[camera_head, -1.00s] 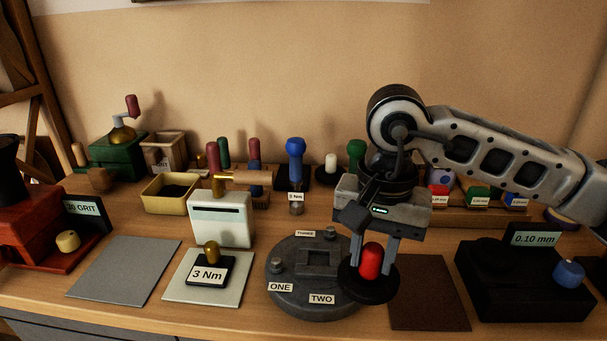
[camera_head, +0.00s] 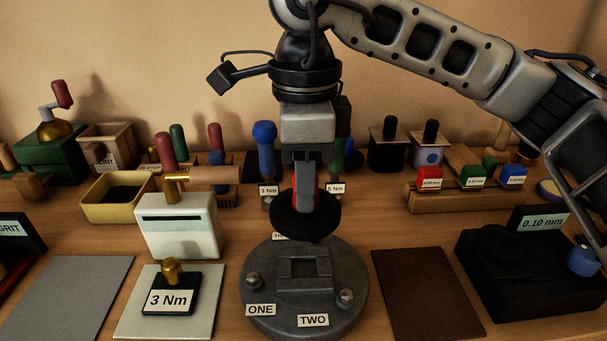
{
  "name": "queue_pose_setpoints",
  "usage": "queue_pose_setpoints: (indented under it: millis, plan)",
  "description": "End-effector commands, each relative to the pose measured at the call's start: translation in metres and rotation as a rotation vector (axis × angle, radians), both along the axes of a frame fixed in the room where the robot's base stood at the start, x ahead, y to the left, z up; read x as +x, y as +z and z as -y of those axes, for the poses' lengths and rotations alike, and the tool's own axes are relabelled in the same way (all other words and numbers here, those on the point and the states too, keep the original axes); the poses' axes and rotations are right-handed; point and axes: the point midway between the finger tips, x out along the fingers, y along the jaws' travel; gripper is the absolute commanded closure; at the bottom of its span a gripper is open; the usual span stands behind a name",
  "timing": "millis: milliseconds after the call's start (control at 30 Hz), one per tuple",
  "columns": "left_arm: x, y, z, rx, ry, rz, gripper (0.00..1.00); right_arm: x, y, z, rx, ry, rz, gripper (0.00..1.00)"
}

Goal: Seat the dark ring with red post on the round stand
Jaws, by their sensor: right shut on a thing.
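The dark ring (camera_head: 290,222) with its red post (camera_head: 320,195) is held in my right gripper (camera_head: 306,200), which is shut on the post. The post is mostly hidden behind the near finger. The ring appears above the back part of the round stand (camera_head: 258,311), past its square socket (camera_head: 304,268). The stand is dark grey, with bolts and labels ONE and TWO in front; a third label is mostly hidden by the ring. The exact gap between ring and stand cannot be told. My left gripper is out of view.
Left of the stand is a pale mat (camera_head: 126,325) with a 3 Nm block (camera_head: 185,302). A brown mat (camera_head: 425,295) and a black 0.10 mm unit (camera_head: 535,285) are at right. Blue and green-handled tools stand behind the ring.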

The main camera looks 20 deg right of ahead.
Motion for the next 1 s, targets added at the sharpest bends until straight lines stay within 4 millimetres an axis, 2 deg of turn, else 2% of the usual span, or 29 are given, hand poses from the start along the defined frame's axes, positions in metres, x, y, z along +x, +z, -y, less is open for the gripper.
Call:
queue_pose_setpoints:
  millis: [233, 467, 700, 1000]
  plan:
    - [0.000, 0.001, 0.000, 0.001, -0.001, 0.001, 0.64, 0.001, 0.005, -0.001, 0.001, 0.000, 0.002, 1.00]
    - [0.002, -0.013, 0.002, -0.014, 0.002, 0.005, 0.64, 0.001, -0.014, -0.001, 0.000, 0.000, 0.002, 1.00]
    - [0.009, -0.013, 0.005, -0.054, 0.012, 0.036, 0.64, 0.001, -0.035, -0.001, 0.000, 0.001, 0.002, 1.00]
    - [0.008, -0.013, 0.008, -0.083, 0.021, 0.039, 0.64, 0.001, -0.046, -0.001, 0.001, 0.001, 0.002, 1.00]
